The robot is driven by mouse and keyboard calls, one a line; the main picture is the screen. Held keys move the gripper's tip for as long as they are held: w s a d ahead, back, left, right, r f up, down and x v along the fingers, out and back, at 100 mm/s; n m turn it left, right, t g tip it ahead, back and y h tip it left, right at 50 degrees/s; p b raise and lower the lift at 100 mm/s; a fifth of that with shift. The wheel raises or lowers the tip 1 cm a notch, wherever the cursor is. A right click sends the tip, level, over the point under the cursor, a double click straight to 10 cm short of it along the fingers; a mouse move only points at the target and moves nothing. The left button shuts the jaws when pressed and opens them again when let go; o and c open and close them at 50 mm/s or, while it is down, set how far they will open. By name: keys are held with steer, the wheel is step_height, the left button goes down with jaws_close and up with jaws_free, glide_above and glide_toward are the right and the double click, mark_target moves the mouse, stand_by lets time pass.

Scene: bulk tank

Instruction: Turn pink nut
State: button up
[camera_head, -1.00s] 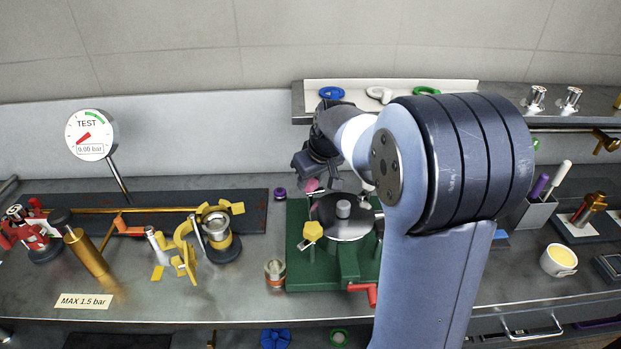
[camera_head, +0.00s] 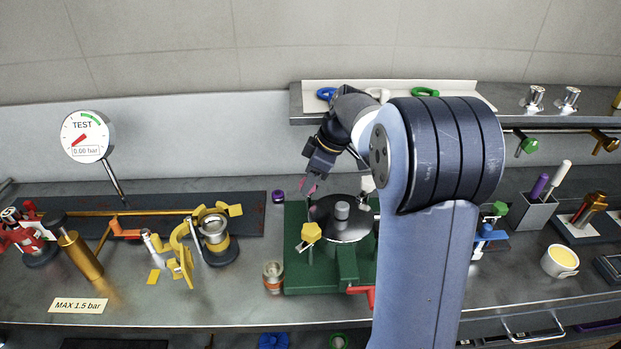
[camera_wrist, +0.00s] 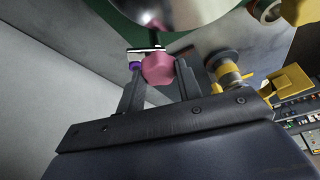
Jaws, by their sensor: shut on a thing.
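The pink nut (camera_wrist: 158,70) sits between my two fingers in the wrist view, and my gripper (camera_wrist: 160,78) is shut on it. In the head view the pink nut (camera_head: 310,188) is a small patch at the back left of the green fixture (camera_head: 291,250). My gripper (camera_head: 313,180) reaches down to it from above, and its fingers partly hide it. A round steel lid (camera_head: 350,229) with a grey knob lies on the fixture beside the nut. A yellow nut (camera_head: 311,232) sits at the lid's front left.
A purple knob (camera_head: 277,196) is just left of the fixture. Yellow fittings (camera_head: 183,258) and a brass pipe (camera_head: 130,212) stand further left, below the gauge (camera_head: 87,137). A red handle (camera_head: 361,292) is at the fixture's front. A shelf (camera_head: 400,113) runs behind my arm.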

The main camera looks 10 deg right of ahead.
stand_by(0.4)
steer(key=o, duration=1)
steer(key=shift+c, duration=0.2)
